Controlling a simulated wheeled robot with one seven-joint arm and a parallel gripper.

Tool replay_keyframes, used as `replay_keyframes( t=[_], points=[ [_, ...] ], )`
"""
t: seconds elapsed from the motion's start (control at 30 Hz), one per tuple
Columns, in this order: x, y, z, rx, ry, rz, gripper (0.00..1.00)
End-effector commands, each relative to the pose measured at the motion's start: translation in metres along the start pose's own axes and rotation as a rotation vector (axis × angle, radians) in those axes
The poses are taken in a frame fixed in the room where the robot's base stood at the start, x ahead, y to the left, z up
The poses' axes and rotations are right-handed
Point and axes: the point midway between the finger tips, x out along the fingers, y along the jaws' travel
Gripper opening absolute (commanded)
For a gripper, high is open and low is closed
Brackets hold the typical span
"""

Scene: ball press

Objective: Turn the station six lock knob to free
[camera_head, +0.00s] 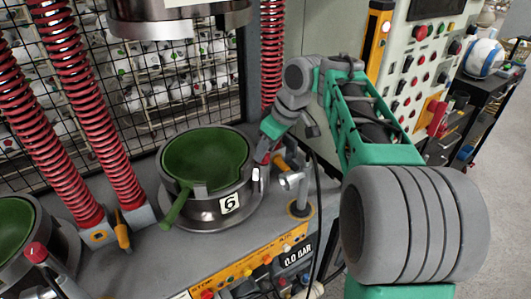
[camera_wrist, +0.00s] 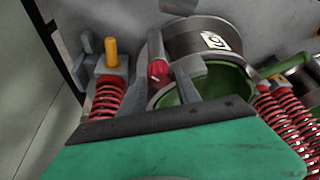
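Station six is a dark metal ring (camera_head: 205,208) with a green bowl inside and a white "6" plate on its front. In the wrist view its ring (camera_wrist: 205,38) is upside down. The lock knob (camera_wrist: 159,70) is small and red with a pale mark, at the ring's edge. My gripper (camera_wrist: 168,85) reaches down to it, its grey fingers apart on either side of the knob. Whether they touch it, I cannot tell. In the head view my gripper (camera_head: 264,150) is at the ring's right side and largely hides the knob.
A grey post with an orange handle (camera_head: 284,163) stands right of station six. Red springs (camera_head: 100,110) rise at the left, and a press head (camera_head: 178,18) hangs above. A neighbouring station (camera_head: 15,235) is at far left. A button panel (camera_head: 240,270) is in front.

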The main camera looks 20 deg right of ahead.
Motion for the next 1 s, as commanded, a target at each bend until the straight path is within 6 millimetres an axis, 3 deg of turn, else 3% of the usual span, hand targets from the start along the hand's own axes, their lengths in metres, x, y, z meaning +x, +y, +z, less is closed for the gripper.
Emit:
replay_keyframes(
  t=[0.1, 0.33, 0.8, 1.0],
  points=[
    [0.0090, 0.0005, 0.0004, 0.001, 0.000, 0.002, 0.39],
    [0.0099, 0.0016, 0.0010, 0.003, 0.000, 0.003, 0.39],
    [0.0099, 0.0015, 0.0011, 0.003, 0.000, 0.002, 0.02],
    [0.0099, 0.0015, 0.0011, 0.003, 0.000, 0.002, 0.00]
  ],
)
